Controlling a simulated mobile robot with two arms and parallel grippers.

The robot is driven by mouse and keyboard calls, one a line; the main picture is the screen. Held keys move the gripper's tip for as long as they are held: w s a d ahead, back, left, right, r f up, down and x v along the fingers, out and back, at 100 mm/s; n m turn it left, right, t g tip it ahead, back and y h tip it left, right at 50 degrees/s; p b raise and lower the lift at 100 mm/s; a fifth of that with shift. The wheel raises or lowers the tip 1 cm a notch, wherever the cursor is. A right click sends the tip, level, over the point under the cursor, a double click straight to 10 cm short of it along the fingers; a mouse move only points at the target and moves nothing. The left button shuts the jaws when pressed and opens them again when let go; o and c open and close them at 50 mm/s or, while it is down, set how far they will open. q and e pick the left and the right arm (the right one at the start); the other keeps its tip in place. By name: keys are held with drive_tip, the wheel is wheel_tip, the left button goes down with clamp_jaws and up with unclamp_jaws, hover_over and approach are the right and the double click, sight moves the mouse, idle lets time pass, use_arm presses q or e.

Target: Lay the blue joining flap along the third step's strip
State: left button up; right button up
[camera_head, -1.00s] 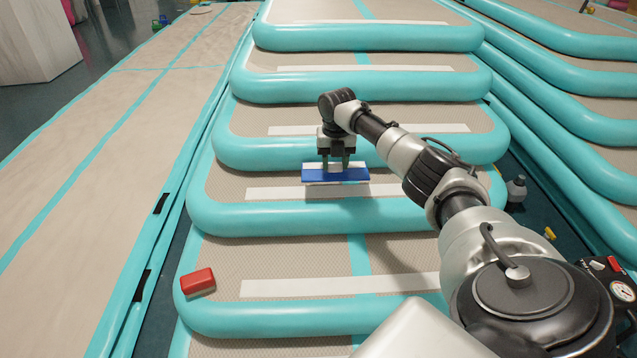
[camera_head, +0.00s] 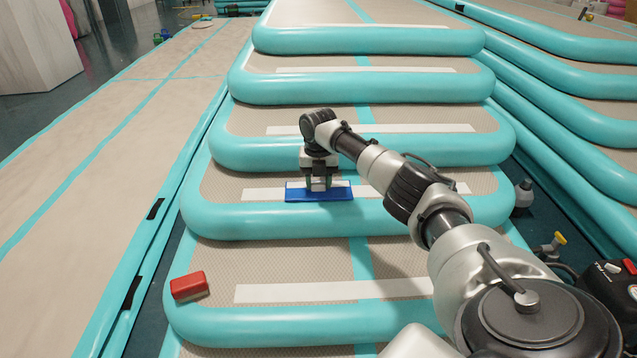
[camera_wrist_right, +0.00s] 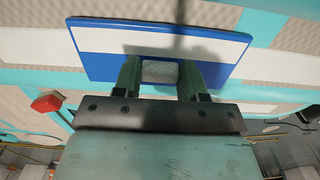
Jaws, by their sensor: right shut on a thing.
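The blue joining flap (camera_head: 319,194) has a white band along it and a pale grip block (camera_wrist_right: 160,71) on its face. My right gripper (camera_head: 319,186) is shut on that block and holds the flap level. In the head view the flap appears over the front part of a step, covering part of that step's white strip (camera_head: 263,194). I cannot tell whether it touches the step. In the right wrist view the flap (camera_wrist_right: 90,60) spans the top, with my right gripper (camera_wrist_right: 158,78) at its middle. My left gripper is out of view.
A red block (camera_head: 189,286) lies on the step below, at the left. Other turquoise-edged steps (camera_head: 370,90) rise behind, each with a white strip. A long beige track (camera_head: 90,190) runs along the left. A grey bottle-like object (camera_head: 524,193) stands right of the steps.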

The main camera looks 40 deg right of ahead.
drive_tip(key=o, duration=0.9)
drive_tip(key=shift+f, duration=0.15)
drive_tip(key=shift+o, duration=0.2)
